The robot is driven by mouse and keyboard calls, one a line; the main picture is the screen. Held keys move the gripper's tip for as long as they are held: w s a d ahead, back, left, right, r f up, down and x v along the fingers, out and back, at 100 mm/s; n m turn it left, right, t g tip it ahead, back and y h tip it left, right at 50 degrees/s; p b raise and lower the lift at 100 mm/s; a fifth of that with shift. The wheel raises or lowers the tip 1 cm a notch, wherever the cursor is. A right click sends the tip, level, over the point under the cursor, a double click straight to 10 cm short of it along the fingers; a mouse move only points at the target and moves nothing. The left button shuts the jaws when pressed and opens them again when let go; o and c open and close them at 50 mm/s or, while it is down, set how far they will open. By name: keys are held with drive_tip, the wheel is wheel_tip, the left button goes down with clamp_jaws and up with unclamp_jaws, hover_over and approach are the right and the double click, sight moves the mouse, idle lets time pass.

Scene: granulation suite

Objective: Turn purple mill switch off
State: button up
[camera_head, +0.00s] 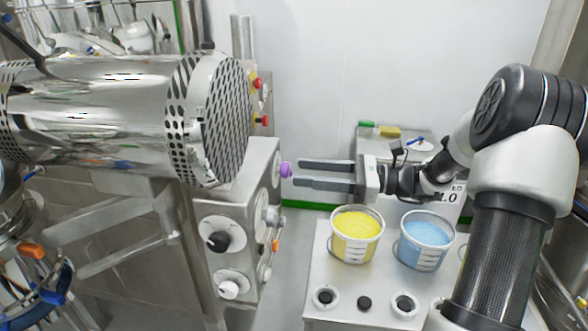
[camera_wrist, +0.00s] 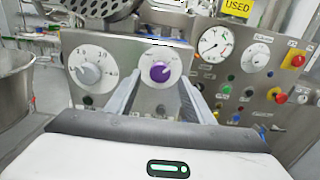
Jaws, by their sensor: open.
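The purple mill switch (camera_head: 286,170) is a small round knob on the side of the steel control box. In the wrist view the purple knob (camera_wrist: 160,72) sits on a white round dial on a steel panel, with a light pointer mark on it. My gripper (camera_head: 294,174) is open, its two long grey fingers pointing left at the knob. In the wrist view the fingers (camera_wrist: 156,88) reach up on both sides below the knob. The fingertips are close to it; I cannot tell whether they touch it.
A grey knob (camera_wrist: 88,74) on a white dial is left of the purple one. A panel with gauges, buttons and a red emergency stop (camera_wrist: 294,60) stands right. A perforated steel drum (camera_head: 208,118) hangs above left. Buckets of yellow (camera_head: 355,245) and blue (camera_head: 424,258) material stand below my arm.

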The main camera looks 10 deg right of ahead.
sight(289, 171)
drive_tip(key=shift+x, duration=1.95)
drive_tip(key=c, duration=1)
drive_tip(key=shift+c, duration=0.2)
